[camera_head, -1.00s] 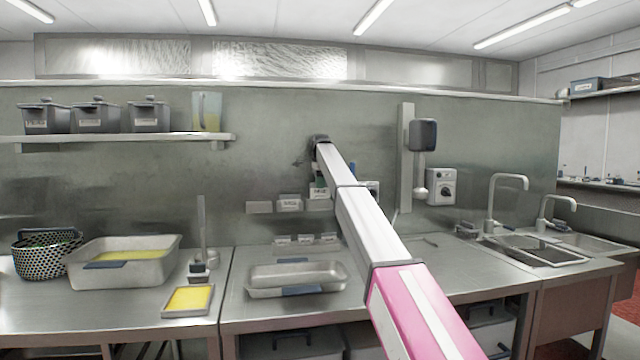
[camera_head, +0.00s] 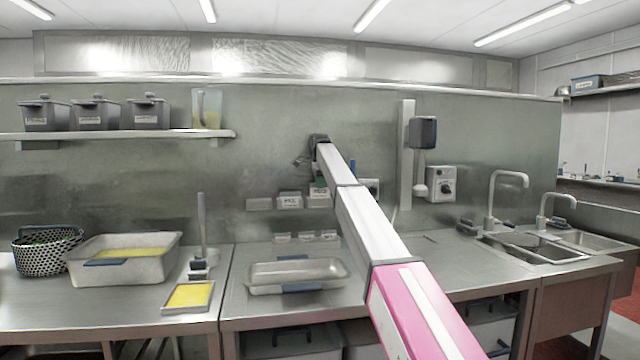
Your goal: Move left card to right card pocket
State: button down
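A row of small grey card pockets is on the back wall. The left pocket (camera_head: 258,204) looks blank. The middle pocket (camera_head: 289,201) shows a pale face with dark marks. The right pocket (camera_head: 319,201) is partly hidden by my arm, with a small green and white patch (camera_head: 318,187) at its top. Which pockets hold cards is too small to tell. My gripper (camera_head: 299,162) is a small dark shape at the far end of my arm, above the middle pocket and apart from it. Its fingers are too small to read, and I see no card in it.
Small pale holders (camera_head: 306,237) stand low at the wall behind a metal tray (camera_head: 296,272). A wall shelf (camera_head: 120,135) with grey bins is at left. A dispenser (camera_head: 423,132) and switch box (camera_head: 441,184) are right of my arm. Wall left of the pockets is clear.

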aim_at(320, 199)
jog(key=shift+f, duration=1.4)
jog(key=shift+f, duration=0.3)
jog(key=c, duration=0.8)
grip_release()
jog(key=shift+r, duration=0.1)
jog(key=shift+r, duration=3.4)
